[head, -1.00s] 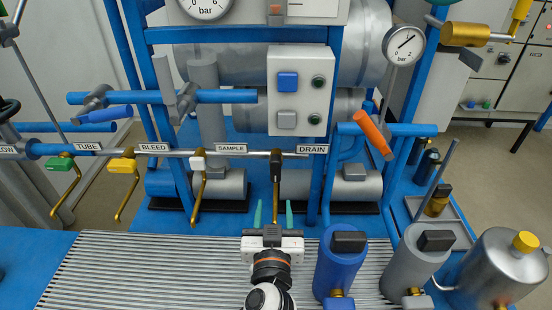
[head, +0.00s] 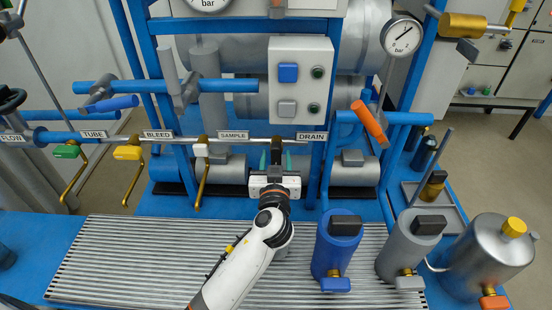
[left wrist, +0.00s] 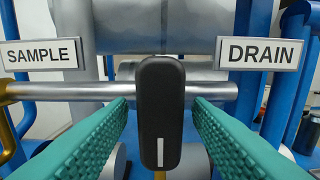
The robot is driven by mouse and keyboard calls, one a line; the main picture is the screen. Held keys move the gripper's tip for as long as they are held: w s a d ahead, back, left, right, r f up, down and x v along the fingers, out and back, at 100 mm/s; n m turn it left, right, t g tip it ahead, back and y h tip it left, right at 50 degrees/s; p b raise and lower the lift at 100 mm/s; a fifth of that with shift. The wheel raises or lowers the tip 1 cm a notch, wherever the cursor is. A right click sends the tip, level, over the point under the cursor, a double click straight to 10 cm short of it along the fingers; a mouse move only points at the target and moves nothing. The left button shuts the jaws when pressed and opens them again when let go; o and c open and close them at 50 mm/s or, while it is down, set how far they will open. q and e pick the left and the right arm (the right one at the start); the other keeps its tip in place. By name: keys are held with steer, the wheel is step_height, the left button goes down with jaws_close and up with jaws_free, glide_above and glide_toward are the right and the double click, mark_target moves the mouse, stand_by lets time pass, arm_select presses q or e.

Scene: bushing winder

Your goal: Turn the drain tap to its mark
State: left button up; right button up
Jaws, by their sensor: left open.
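The drain tap is the black handle (head: 276,150) on the silver pipe, just left of the DRAIN label (head: 312,136). In the left wrist view the black handle (left wrist: 160,110) hangs upright in the middle, with a short white line near its lower end. My left gripper (head: 276,161) is open at the tap. Its teal fingers stand on either side of the handle, with a gap on each side in the left wrist view (left wrist: 161,102). A separate mark for the tap cannot be made out. My right gripper is out of view.
White (head: 200,150), yellow (head: 128,152) and green (head: 66,151) taps sit leftward on the same pipe. A blue bottle (head: 338,252) and a grey bottle (head: 409,247) stand right of my arm. The slatted grating (head: 130,260) is mostly clear.

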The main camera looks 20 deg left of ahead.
arm_select(q)
steer(key=shift+c, duration=0.7)
steer(key=c, duration=0.8)
steer(key=shift+c, duration=0.2)
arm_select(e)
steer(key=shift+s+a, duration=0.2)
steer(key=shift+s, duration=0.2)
arm_select(q)
steer(key=shift+m, duration=0.3)
steer(key=m, duration=0.3)
steer(key=shift+m, duration=0.3)
steer(key=m+p, duration=0.1)
steer(key=m, duration=0.3)
steer(key=shift+a+r+m, duration=0.1)
steer(key=shift+r+m, duration=0.05)
steer(key=shift+m, duration=0.15)
steer(key=m+p, duration=0.2)
steer(key=m, duration=0.2)
steer(key=shift+m, duration=0.3)
steer(key=shift+m+p, duration=0.9)
steer(key=shift+m, duration=1.3)
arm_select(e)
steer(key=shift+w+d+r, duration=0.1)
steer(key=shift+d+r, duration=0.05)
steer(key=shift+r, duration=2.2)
